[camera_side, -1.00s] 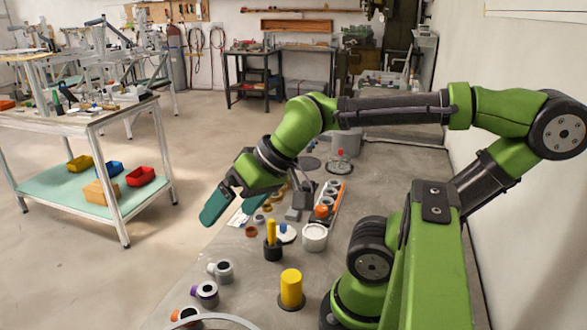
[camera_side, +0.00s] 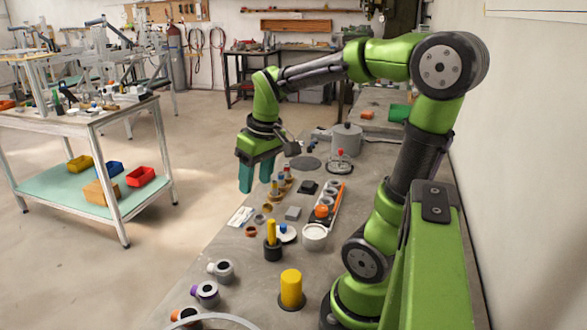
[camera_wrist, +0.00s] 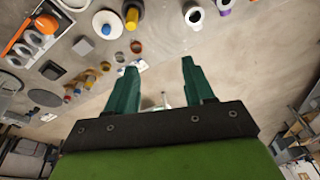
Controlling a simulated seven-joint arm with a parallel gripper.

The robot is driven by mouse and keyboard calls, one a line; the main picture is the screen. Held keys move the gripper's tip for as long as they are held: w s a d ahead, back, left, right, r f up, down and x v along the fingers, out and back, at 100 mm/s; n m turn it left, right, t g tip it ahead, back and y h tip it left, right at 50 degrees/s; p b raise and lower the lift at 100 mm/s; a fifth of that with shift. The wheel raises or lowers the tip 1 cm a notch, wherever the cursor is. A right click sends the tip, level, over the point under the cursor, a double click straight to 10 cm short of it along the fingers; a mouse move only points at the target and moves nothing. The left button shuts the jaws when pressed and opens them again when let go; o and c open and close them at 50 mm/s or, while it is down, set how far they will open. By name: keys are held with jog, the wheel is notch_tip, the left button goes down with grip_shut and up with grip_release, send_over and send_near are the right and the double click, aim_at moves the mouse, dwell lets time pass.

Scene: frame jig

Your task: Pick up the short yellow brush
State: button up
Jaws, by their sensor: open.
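A slim yellow upright piece (camera_side: 271,231) stands in a dark round cup or base near the middle of the bench; it also shows at the top of the wrist view (camera_wrist: 132,19). A thicker, short yellow cylinder (camera_side: 291,287) stands on a dark disc nearer the camera. I cannot tell for sure which of these is the short yellow brush. My gripper (camera_side: 254,188) points down above the bench's left edge, farther back than both yellow pieces and touching neither. In the wrist view its green fingers (camera_wrist: 159,66) are spread apart with nothing between them.
A row of small pieces with coloured tops (camera_side: 282,180) stands just right of my gripper. A large grey pot (camera_side: 346,138) stands farther back.

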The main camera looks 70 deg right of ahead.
aim_at(272, 221)
jog(key=s+d+n+g, duration=0.1)
jog(key=d+n+g, duration=0.1)
jog(key=d, duration=0.2)
jog(key=f, duration=0.5)
jog(key=f+n, duration=0.1)
jog(key=f, duration=0.4)
jog(key=f+n, duration=0.1)
jog(key=f, duration=0.5)
jog(key=shift+s+a, duration=0.3)
jog(key=shift+s, duration=0.05)
jog(key=shift+c, duration=0.2)
grip_shut()
